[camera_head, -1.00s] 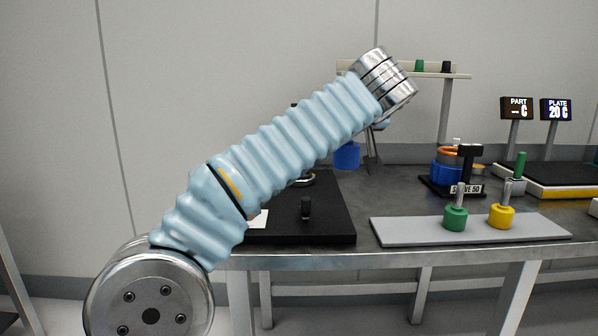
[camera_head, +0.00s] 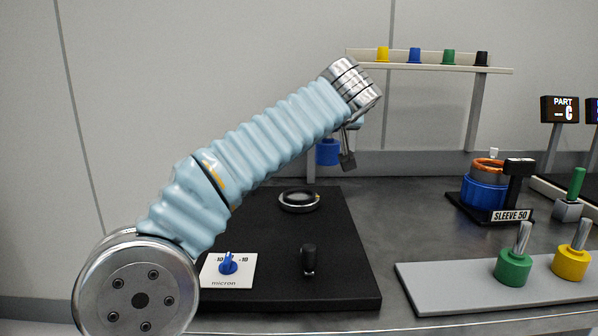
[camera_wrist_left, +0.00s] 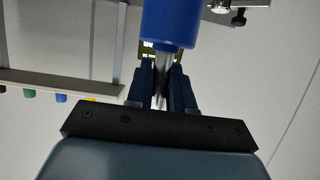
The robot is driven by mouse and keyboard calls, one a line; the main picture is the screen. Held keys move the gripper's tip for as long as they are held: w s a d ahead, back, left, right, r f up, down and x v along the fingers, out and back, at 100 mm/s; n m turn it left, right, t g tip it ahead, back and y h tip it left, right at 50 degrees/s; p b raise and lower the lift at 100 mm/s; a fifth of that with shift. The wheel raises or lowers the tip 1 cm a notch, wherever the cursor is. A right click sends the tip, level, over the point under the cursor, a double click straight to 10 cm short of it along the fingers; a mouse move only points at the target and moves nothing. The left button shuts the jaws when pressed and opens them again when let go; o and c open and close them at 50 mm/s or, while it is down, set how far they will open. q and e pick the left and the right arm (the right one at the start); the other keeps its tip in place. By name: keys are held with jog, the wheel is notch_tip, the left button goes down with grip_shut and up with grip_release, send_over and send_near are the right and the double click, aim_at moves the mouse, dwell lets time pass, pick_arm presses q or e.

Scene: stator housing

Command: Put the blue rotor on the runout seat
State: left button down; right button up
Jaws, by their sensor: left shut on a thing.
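The blue rotor (camera_head: 328,152) hangs at the far end of my left arm, above the back of the black plate. In the left wrist view its blue body (camera_wrist_left: 170,22) sits beyond the fingers and its metal shaft runs between them. My left gripper (camera_wrist_left: 161,88) is shut on that shaft. In the head view the gripper is mostly hidden behind my arm. The runout seat appears to be the round dark ring with a pale rim (camera_head: 299,201) on the black plate (camera_head: 345,265); it is empty, with the rotor apart from it, higher and farther right. My right gripper is not in view.
A micron dial card (camera_head: 228,268) and a black knob (camera_head: 309,260) stand at the plate's front. A grey tray (camera_head: 450,288) at right holds green (camera_head: 514,267) and yellow (camera_head: 570,262) rotors. Behind it is a blue stator housing (camera_head: 483,193). A shelf (camera_head: 430,65) with coloured caps stands behind.

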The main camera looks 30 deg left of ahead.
pick_arm(q)
jog(key=w+a+f, duration=0.1)
jog(key=a+f, duration=0.2)
jog(key=w+a+f, duration=0.1)
jog(key=a+f, duration=0.2)
jog(key=w+a+f, duration=0.1)
jog(key=a+f, duration=0.2)
jog(key=shift+w+f, duration=0.15)
jog(key=shift+f, duration=0.25)
jog(key=shift+d+f, duration=0.1)
jog(key=shift+f, duration=0.4)
jog(key=shift+f+b, duration=0.2)
jog(key=shift+b, duration=0.2)
jog(key=c, duration=1)
grip_release()
